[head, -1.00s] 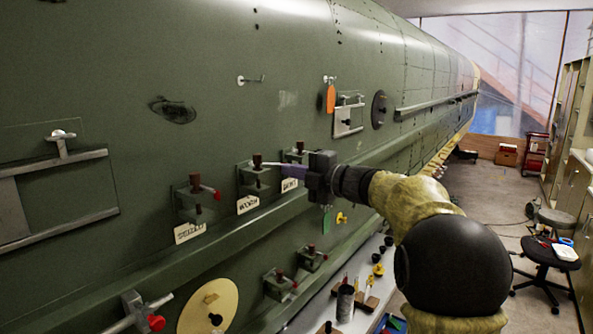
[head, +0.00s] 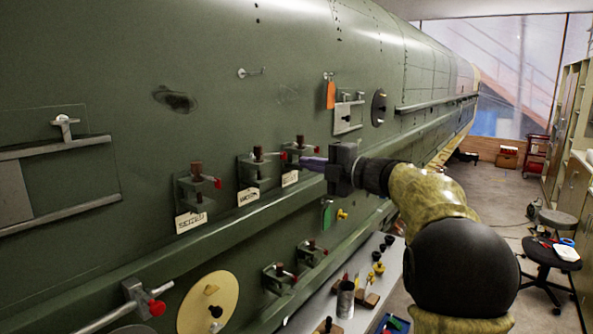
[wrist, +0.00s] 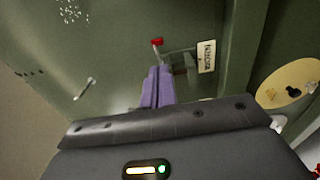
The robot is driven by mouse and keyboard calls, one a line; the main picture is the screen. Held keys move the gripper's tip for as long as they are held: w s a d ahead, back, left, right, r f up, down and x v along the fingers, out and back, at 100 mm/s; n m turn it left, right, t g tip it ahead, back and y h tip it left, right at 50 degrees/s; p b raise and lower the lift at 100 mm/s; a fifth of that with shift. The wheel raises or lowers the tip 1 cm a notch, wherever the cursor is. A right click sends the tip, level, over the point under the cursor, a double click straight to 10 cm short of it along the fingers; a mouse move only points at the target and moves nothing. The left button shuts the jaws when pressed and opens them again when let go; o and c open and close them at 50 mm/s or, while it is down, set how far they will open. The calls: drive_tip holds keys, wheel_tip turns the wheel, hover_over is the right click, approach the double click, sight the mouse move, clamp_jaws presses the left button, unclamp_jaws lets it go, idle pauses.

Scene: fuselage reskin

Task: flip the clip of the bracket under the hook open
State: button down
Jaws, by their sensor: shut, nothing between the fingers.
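The small metal hook (head: 251,73) sticks out of the green skin. The middle bracket (head: 249,172) is below it, with a dark knob, a red-tipped clip (head: 283,155) and a pale label. My gripper (head: 303,163) is right of that clip, in front of the right bracket (head: 290,158), which it partly covers. Its purple fingers (wrist: 157,88) are shut together with nothing between them. In the wrist view a labelled bracket (wrist: 182,62) with a red tip lies just beyond the fingertips. The hook (wrist: 85,88) also shows there. I cannot tell the clip's exact angle.
A similar left bracket (head: 190,203) and two lower brackets (head: 279,279) (head: 311,254) are on the skin. A ledge runs below the upper row. A cream disc (head: 208,303) sits lower left. A bench (head: 325,312) with tools stands below my arm.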

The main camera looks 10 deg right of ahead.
drive_tip(key=shift+w+d+f+m+t+h+b, duration=1.15)
drive_tip(key=shift+d+m+t+h, duration=0.9)
drive_tip(key=shift+d+m, duration=1.75)
drive_tip(key=s+f+m+g+h, duration=0.1)
drive_tip(key=s+f+m+h, duration=0.2)
drive_tip(key=f+m+h, duration=0.35)
drive_tip(key=s+f+m+g+h, duration=0.1)
drive_tip(key=s+f+m+h, duration=0.2)
drive_tip(key=f+m, duration=0.65)
drive_tip(key=s+a+f+m+g, duration=0.1)
drive_tip(key=s+f+g, duration=0.3)
drive_tip(key=s+f, duration=0.4)
drive_tip(key=s+a+f+m+g, duration=0.1)
drive_tip(key=s+a+f+g, duration=0.2)
drive_tip(key=s+f, duration=0.4)
drive_tip(key=s+a+f+m+g, duration=0.1)
drive_tip(key=s+f+g, duration=0.3)
drive_tip(key=s+f, duration=0.4)
drive_tip(key=s+a, duration=0.1)
drive_tip(key=s, duration=0.3)
drive_tip(key=shift+s+a+f+m+g+b, duration=0.15)
drive_tip(key=shift+a+f+m+g+b, duration=0.15)
drive_tip(key=shift+f+m+g, duration=0.1)
